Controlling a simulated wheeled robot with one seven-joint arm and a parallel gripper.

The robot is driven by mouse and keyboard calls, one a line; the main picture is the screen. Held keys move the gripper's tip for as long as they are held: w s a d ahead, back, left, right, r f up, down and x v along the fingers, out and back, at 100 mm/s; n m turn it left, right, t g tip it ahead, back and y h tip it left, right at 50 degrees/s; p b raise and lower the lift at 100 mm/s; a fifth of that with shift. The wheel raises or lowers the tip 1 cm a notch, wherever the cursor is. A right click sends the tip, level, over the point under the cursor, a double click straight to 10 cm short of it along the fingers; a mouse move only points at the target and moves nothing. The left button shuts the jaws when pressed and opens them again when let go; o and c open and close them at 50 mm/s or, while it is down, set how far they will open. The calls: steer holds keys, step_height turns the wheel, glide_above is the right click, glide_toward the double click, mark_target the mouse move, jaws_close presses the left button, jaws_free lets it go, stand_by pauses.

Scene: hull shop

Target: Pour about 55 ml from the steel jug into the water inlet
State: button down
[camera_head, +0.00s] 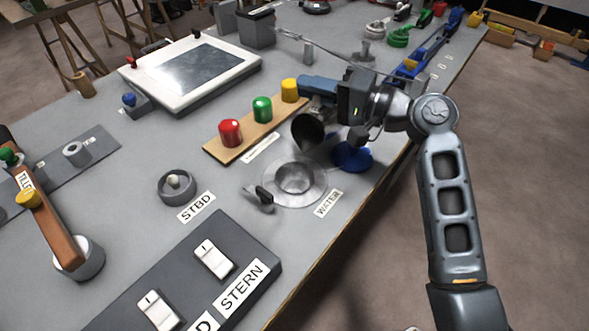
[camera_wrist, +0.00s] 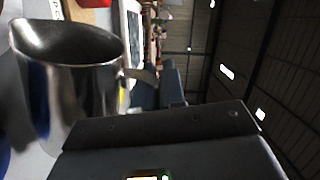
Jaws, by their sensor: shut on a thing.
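The steel jug (camera_head: 308,131) hangs in my gripper (camera_head: 318,90) above the bench, its dark mouth turned toward the camera and tilted. In the wrist view the jug (camera_wrist: 85,95) fills the left side, with its handle at the blue fingers of my gripper (camera_wrist: 165,85). My gripper is shut on the jug. The water inlet (camera_head: 294,178) is a round grey opening with a wide pale flange, beside the WATER label (camera_head: 327,203). The jug is just behind and above the inlet. I cannot make out a stream or the liquid level.
A blue disc (camera_head: 352,155) lies right of the inlet near the bench edge. A wooden strip with red (camera_head: 230,132), green (camera_head: 262,109) and yellow (camera_head: 290,90) knobs stands behind left. A small dark lever (camera_head: 262,197) is left of the inlet. A switch panel (camera_head: 190,280) lies in front.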

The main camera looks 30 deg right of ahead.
steer(key=shift+w+d+r+m+p, duration=0.3)
steer(key=shift+d+r+m+p, duration=0.3)
steer(key=shift+p, duration=0.5)
steer(key=shift+w+d+m+p, duration=0.25)
steer(key=shift+d+m+p, duration=0.15)
steer(key=shift+m+p, duration=0.45)
steer(key=d+m+p, duration=0.1)
steer(key=m+p, duration=0.1)
steer(key=w+d+m+p, duration=0.1)
steer(key=m+p, duration=0.1)
steer(key=shift+w+d+p, duration=0.2)
steer(key=shift+d+p, duration=0.05)
steer(key=shift+p, duration=0.15)
steer(key=w+d+f+m, duration=0.3)
steer(key=d+f+m, duration=0.3)
steer(key=m, duration=0.1)
steer(key=shift+w+p, duration=0.15)
steer(key=shift+p, duration=0.15)
steer(key=shift+f, duration=0.1)
stand_by(0.7)
